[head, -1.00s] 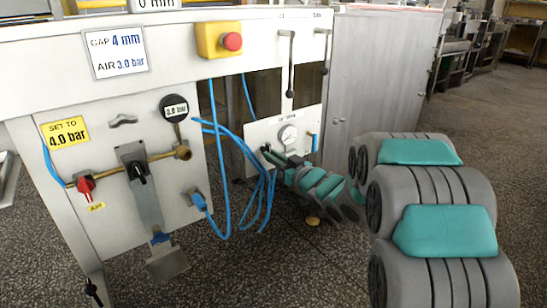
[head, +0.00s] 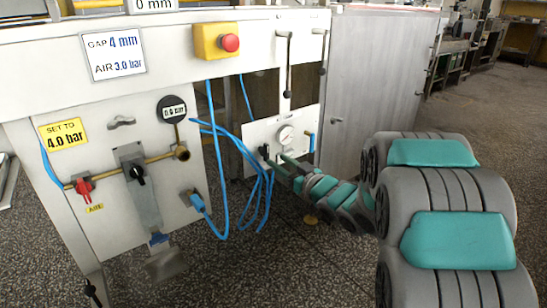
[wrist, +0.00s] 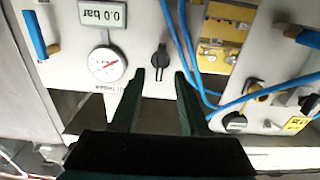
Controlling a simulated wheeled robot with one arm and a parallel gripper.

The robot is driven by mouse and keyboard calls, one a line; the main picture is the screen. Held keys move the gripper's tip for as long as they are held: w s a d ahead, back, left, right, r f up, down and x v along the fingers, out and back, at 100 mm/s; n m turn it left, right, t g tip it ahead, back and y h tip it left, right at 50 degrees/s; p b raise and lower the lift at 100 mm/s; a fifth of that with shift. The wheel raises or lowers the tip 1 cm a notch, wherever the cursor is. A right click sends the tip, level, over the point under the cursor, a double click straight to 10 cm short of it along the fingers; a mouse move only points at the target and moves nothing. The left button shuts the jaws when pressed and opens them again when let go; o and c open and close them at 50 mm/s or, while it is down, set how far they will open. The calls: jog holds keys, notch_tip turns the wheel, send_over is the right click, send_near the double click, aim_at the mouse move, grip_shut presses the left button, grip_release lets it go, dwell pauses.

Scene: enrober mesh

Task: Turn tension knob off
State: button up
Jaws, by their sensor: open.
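A small black knob (wrist: 160,57) stands on a white panel in the wrist view, beside a round dial gauge (wrist: 106,64). Its pointed end is turned towards the top of that view. My gripper (wrist: 159,76) is open, with one fingertip on each side of the knob's lower end. Gaps show between the fingers and the knob, and nothing is held. In the head view my gripper (head: 274,159) is at the lower panel by the gauge (head: 286,134), and it partly hides the knob there.
Blue hoses (head: 222,170) hang left of my gripper. A lever with a blue handle (wrist: 34,34) is close to the gauge. A red valve handle (head: 84,187), a black switch (head: 137,172) and a red button (head: 230,43) are farther left. A grey cabinet (head: 375,90) stands right.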

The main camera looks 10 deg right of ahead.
jog(key=v, duration=0.3)
jog(key=shift+s+d, duration=0.1)
jog(key=shift+s, duration=0.1)
jog(key=s+d+m+g+h+p, duration=0.5)
jog(key=s+d+g+h+p, duration=0.1)
jog(key=s+d+h, duration=0.55)
jog(key=s+a+r+g+p, duration=0.1)
jog(key=s+a+g, duration=0.2)
jog(key=s, duration=0.8)
jog(key=s+a+r+g+y+p, duration=0.1)
jog(key=s+a+g+p, duration=0.1)
jog(key=s, duration=0.9)
jog(key=s+a+r+m+g+y+p, duration=0.1)
jog(key=s+a+g, duration=0.3)
jog(key=s, duration=0.8)
jog(key=shift+g+p, duration=0.3)
jog(key=shift+g, duration=0.9)
